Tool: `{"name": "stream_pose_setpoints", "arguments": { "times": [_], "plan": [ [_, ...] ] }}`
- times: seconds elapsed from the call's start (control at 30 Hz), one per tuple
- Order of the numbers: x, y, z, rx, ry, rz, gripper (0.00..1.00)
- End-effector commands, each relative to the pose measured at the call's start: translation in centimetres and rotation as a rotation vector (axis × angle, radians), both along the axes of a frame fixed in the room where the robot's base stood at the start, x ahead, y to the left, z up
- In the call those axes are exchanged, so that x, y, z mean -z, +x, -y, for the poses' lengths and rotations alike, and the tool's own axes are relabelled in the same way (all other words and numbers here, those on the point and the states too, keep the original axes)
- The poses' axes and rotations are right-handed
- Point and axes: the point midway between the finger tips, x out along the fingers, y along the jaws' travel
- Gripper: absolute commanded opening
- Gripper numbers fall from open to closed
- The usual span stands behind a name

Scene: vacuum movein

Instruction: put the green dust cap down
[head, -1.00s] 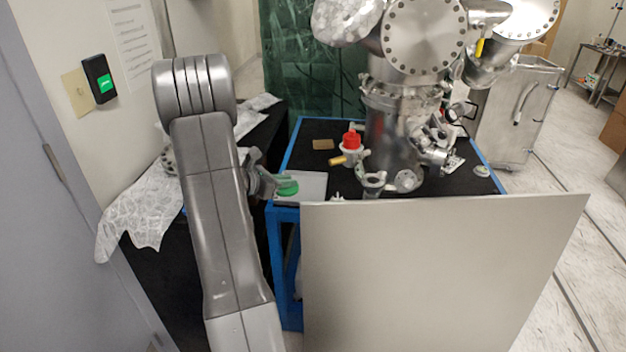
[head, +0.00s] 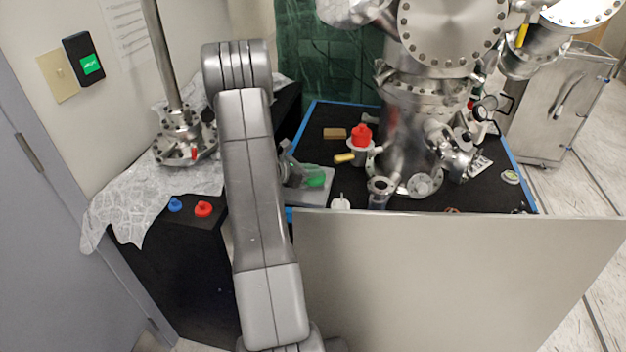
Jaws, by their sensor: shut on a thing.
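The green dust cap (head: 315,178) shows in the head view over a grey tray (head: 312,197) at the left end of the black-topped blue table. My gripper (head: 302,174) is beside it, partly hidden by my own arm, and is shut on the cap. The cap appears low over the tray; I cannot tell whether it touches the surface.
A red-capped fitting (head: 361,140), a tan block (head: 334,134) and a large steel vacuum chamber (head: 410,130) stand on the table (head: 357,115). A pale panel (head: 440,285) blocks the front. Blue (head: 175,204) and red (head: 203,209) caps lie on the black bench at left.

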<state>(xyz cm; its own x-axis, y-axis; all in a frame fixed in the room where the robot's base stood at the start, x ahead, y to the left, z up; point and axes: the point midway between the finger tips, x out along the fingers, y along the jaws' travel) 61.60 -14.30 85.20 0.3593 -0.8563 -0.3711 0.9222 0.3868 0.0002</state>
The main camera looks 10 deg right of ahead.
Motion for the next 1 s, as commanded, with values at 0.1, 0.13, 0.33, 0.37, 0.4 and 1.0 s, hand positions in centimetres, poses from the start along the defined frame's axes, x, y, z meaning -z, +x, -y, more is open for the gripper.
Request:
{"name": "stream_pose_setpoints", "arguments": {
  "times": [0.1,0.13,0.33,0.37,0.4,1.0],
  "plan": [
    [1.4,0.0,0.0,-0.001,-0.001,-0.004,0.00],
    [1.8,0.0,0.0,-0.001,-0.001,-0.004,0.00],
    [3.6,0.0,0.0,0.000,0.001,-0.001,0.00],
    [3.6,0.0,0.0,0.000,0.000,0.000,0.00],
    [3.5,0.0,0.0,-0.001,0.000,0.000,0.00],
    [3.7,0.0,0.0,0.000,0.000,0.000,0.36]
  ]
}}
